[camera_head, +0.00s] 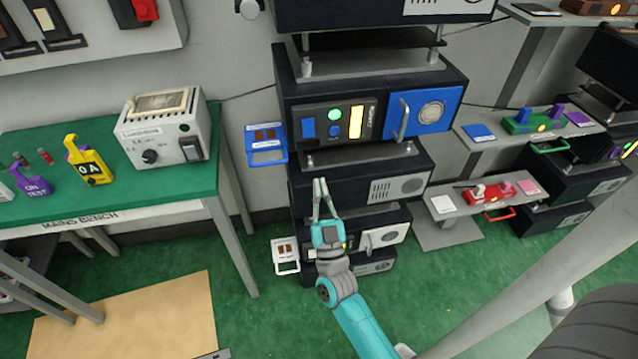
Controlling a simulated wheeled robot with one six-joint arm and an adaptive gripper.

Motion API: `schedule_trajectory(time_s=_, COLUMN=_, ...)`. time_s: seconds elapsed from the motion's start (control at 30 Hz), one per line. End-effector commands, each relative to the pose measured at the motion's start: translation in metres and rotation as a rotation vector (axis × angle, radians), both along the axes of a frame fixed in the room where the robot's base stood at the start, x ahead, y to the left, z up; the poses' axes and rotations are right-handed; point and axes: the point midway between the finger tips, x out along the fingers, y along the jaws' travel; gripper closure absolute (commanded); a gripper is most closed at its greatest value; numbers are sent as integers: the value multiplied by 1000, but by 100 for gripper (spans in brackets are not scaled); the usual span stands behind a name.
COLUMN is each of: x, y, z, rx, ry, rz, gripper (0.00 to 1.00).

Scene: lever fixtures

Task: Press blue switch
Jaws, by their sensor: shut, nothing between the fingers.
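A dark rack unit (380,155) stands at the centre, its front carrying a blue square piece (308,127), a round blue button (335,131), a round green button (334,114) and a lit yellow strip (356,121). Which blue piece is the switch I cannot tell for sure. My gripper (320,184) is shut and empty, fingertips pointing up. In the picture it is below the blue pieces, in front of the lower rack units. My gripper and arm hide part of the lowest unit's front.
A blue panel with a light handle (424,114) is on the unit's right. A blue-framed plate (266,143) and a white-framed plate (285,255) stick out on the rack's left. A green bench (110,190) stands left; shelves with handled fixtures (485,192) stand right.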

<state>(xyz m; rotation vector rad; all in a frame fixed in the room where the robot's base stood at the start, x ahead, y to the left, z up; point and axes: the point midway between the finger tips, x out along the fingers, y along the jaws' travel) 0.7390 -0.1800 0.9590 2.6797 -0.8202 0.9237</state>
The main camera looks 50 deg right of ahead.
Motion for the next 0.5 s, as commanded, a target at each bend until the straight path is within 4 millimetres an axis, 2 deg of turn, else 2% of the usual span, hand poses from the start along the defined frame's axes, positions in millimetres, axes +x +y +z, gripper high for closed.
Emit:
schedule_trajectory(time_s=0.4, x=51, y=-35, z=49, rx=-1, ry=-3, rz=-2, gripper=100)
schedule_trajectory(time_s=0.5, x=63, y=-43, z=45, rx=0, ry=0, rz=-1, gripper=100)
